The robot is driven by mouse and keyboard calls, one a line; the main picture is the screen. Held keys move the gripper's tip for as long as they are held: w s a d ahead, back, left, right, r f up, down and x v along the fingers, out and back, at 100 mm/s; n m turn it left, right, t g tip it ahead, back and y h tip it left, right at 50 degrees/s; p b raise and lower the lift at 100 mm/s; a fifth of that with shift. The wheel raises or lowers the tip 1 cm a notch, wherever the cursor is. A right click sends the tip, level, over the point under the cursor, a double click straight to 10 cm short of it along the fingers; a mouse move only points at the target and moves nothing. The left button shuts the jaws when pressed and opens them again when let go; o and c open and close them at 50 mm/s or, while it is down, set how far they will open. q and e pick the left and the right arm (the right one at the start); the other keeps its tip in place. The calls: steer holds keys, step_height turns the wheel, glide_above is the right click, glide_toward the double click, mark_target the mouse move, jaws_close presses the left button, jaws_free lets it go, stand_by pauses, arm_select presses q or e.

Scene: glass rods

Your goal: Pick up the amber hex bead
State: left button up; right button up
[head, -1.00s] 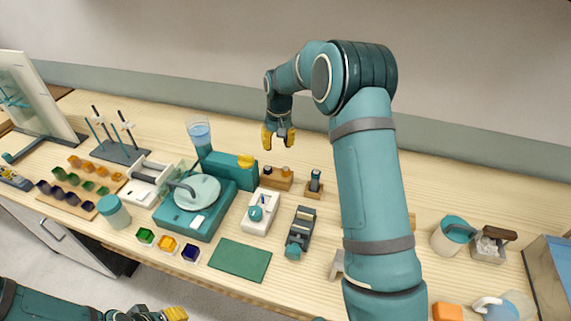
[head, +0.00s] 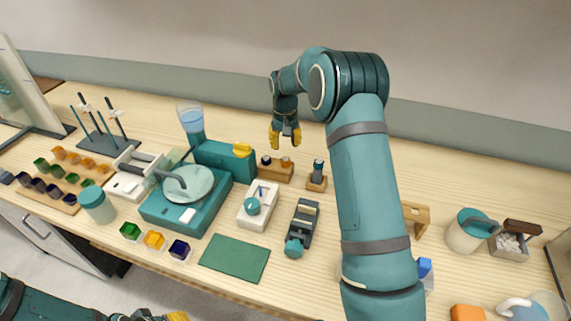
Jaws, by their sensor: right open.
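Several small amber pieces (head: 88,163) stand in the back row of a stepped wooden rack (head: 70,207) at the left, with green and dark purple rows in front. An amber square cup (head: 154,240) sits between a green cup (head: 130,231) and a dark purple cup (head: 179,249) near the front edge. I cannot tell which amber piece is the hex bead. My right gripper (head: 285,140) is open and empty, pointing down above a small wooden block (head: 276,172) behind the teal machine. My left gripper (head: 168,317) is partly cut off at the bottom edge; its jaws are unclear.
A teal machine with a round plate (head: 188,184), a water beaker (head: 191,122), a white device (head: 258,206) and a dark-grey device (head: 301,226) crowd the middle. A green mat (head: 234,259) lies bare in front. My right arm hides part of the right side.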

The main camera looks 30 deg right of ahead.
mark_target(286, 160)
steer(key=shift+s+f+b, duration=0.15)
steer(key=shift+f+b, duration=0.2)
steer(key=shift+f, duration=3.5)
steer(key=shift+r, duration=0.1)
jaws_close()
